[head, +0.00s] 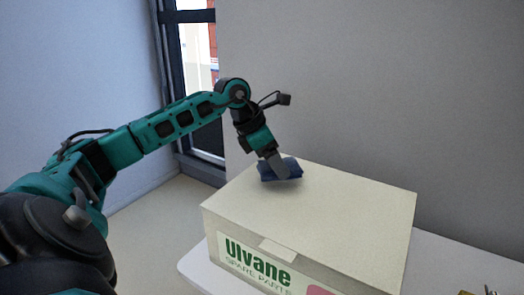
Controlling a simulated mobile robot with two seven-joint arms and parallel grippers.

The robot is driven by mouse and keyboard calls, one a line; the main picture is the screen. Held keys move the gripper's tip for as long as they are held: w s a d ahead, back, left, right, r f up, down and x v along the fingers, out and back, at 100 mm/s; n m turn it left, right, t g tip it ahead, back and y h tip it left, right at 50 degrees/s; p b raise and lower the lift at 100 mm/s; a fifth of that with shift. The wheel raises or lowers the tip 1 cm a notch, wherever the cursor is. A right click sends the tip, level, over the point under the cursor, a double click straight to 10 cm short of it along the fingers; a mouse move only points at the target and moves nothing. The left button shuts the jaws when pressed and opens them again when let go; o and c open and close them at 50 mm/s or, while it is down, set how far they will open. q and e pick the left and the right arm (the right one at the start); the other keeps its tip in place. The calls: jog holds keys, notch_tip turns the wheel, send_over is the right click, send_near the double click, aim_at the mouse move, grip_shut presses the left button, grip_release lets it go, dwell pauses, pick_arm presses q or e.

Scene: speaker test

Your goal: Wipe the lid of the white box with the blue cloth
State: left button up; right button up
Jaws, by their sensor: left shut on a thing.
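The white box (345,212) stands closed on a white table, with a green "Ulvane SPARE PARTS" label on its front. Its pale lid is bare apart from the cloth. The blue cloth (292,166) is bunched at the lid's far left corner. My left gripper (280,172) points down and is shut on the blue cloth, at the lid's surface. Whether the cloth presses on the lid or hovers just above it is hard to tell. The fingers hide part of the cloth. My right gripper is not in view.
The white table (440,262) shows bare to the right of the box. Small yellow and dark items (490,292) are cut off at the lower right corner. A grey wall stands close behind the box, and a dark-framed window (200,80) is at the back left.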

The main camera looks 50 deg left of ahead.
pick_arm(q)
jog(key=shift+r+p, duration=1.05)
jog(key=shift+r, duration=0.9)
jog(key=shift+s+f, duration=0.1)
